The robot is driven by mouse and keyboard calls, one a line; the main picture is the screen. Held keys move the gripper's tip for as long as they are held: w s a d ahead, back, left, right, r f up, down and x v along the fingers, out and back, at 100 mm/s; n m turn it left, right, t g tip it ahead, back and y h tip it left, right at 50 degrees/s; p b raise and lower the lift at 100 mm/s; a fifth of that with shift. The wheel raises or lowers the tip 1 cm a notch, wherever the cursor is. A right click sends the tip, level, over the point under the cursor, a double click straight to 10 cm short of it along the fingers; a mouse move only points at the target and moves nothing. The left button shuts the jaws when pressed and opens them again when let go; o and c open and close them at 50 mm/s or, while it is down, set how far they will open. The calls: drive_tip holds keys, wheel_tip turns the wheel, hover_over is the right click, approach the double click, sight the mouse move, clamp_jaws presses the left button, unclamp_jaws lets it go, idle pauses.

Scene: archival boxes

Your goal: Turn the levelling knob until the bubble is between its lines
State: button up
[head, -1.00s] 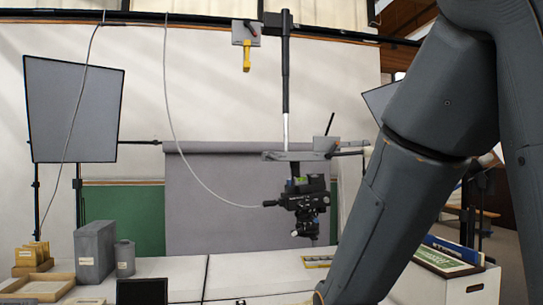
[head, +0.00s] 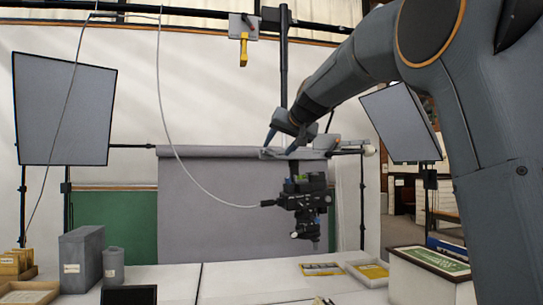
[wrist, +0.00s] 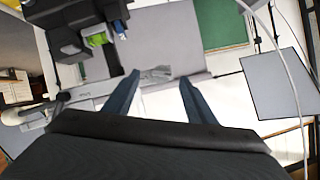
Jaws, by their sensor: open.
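A black camera head (head: 305,200) hangs from the vertical column (head: 284,75) in front of the grey backdrop. A small green part, perhaps the level vial (head: 297,178), sits at its top; it also shows in the wrist view (wrist: 97,40). The bubble and its lines are too small to make out. A small blue part, possibly the levelling knob (wrist: 119,29), is beside the green part. My gripper (head: 279,149) is open and empty, above and slightly left of the camera head. In the wrist view its fingers (wrist: 158,77) are spread, apart from the camera head.
A grey arm bracket (head: 320,146) crosses just beside my gripper. A cable (head: 185,160) loops down to the camera head. Light panels (head: 66,108) stand left and right. Grey boxes (head: 82,260) and trays are on the white table (head: 235,280), whose middle is mostly clear.

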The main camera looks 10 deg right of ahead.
sight(272, 151)
drive_tip(key=shift+w+a+f+p, duration=0.2)
drive_tip(key=shift+w+p, duration=0.25)
drive_tip(key=shift+w, duration=0.8)
drive_tip(key=shift+w+a+f+p, duration=0.15)
drive_tip(key=shift+w+p, duration=0.35)
drive_tip(key=shift+w, duration=0.7)
drive_tip(key=shift+w+a+f+p, duration=0.2)
drive_tip(key=shift+w+p, duration=0.25)
drive_tip(key=shift+w, duration=0.8)
drive_tip(key=shift+c, duration=0.5)
drive_tip(key=c, duration=0.9)
drive_tip(key=shift+c, duration=0.2)
drive_tip(key=shift+d+f+b, duration=0.1)
drive_tip(key=shift+b, duration=0.25)
